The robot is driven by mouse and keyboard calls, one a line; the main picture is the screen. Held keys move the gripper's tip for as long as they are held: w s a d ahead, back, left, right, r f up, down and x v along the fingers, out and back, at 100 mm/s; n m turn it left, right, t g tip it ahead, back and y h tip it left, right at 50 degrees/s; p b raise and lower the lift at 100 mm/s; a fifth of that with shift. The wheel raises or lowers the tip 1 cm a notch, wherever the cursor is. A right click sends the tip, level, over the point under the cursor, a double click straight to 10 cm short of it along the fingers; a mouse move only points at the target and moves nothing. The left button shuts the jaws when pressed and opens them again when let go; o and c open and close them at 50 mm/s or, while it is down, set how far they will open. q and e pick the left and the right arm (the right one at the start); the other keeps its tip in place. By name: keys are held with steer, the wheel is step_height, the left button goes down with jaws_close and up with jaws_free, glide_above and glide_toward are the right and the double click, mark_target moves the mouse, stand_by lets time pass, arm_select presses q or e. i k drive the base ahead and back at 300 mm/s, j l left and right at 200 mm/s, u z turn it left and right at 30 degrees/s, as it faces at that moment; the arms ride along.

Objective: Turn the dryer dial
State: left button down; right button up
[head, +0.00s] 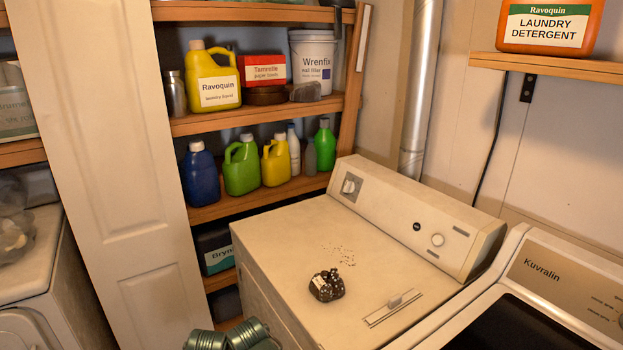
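The dryer (290,245) is the off-white machine in the middle, with a raised sloping control panel (395,215) along its back. A white dial (349,186) sits on a grey square plate at the panel's left end. Its exact setting is too small to read. Nothing touches either knob.
A small dark lumpy bundle (326,285) and scattered crumbs lie on the dryer top, near a slotted plate with a handle (394,307). Another machine (560,290) stands close on the right. Shelves of bottles (240,165) stand behind left, beside a white door (110,150).

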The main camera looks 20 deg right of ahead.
mark_target(349, 187)
steer(key=i+j+z, duration=0.1)
steer(key=j+z, duration=0.35)
steer(key=i+j+z, duration=0.1)
steer(key=j+z, duration=0.8)
steer(key=i+j+z, duration=0.15)
steer(key=z, duration=0.25)
steer(key=i+j+z, duration=0.1)
steer(key=j+z, duration=0.6)
steer(key=z, duration=0.15)
steer(key=j+z, duration=0.3)
steer(key=z, duration=0.15)
steer(key=i+j, duration=0.05)
